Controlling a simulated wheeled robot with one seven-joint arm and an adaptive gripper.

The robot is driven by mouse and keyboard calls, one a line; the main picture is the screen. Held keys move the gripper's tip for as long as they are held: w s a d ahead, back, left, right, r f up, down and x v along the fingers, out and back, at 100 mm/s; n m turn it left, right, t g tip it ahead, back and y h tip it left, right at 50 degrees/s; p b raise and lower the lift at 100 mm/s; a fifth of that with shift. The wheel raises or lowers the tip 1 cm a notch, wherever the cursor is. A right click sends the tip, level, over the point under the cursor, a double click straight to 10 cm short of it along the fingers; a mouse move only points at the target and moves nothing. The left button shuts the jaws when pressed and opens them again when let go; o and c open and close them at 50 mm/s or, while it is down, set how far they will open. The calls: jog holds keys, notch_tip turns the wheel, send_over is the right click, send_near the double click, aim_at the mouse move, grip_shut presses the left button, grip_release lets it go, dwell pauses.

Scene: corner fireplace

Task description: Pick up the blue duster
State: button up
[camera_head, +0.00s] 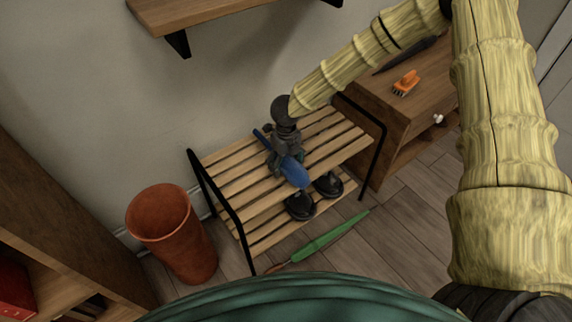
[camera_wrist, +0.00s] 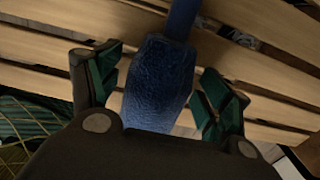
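The blue duster (camera_head: 293,173) lies on the top slats of the slatted wooden rack (camera_head: 225,180), its thin handle pointing up and left in the head view. My gripper (camera_head: 283,155) is directly above it and hides its middle. In the wrist view, the duster's blue head (camera_wrist: 158,85) lies between the two fingers of my gripper (camera_wrist: 160,90). The fingers are spread, one on each side, with a visible gap between each finger and the duster. Its lower end is hidden behind the gripper body.
A wooden cabinet (camera_head: 385,110) with an orange brush (camera_head: 406,83) and a dark long object (camera_head: 410,54) stands right of the rack. A terracotta pot (camera_head: 175,235) stands left. A green long object (camera_head: 325,240) lies on the floor. Black shoe-like items (camera_head: 300,206) sit at the rack's front. A wall shelf (camera_head: 200,12) hangs above.

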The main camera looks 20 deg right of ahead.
jog(key=c, duration=1.1)
jog(key=shift+r, duration=0.1)
jog(key=shift+c, duration=0.2)
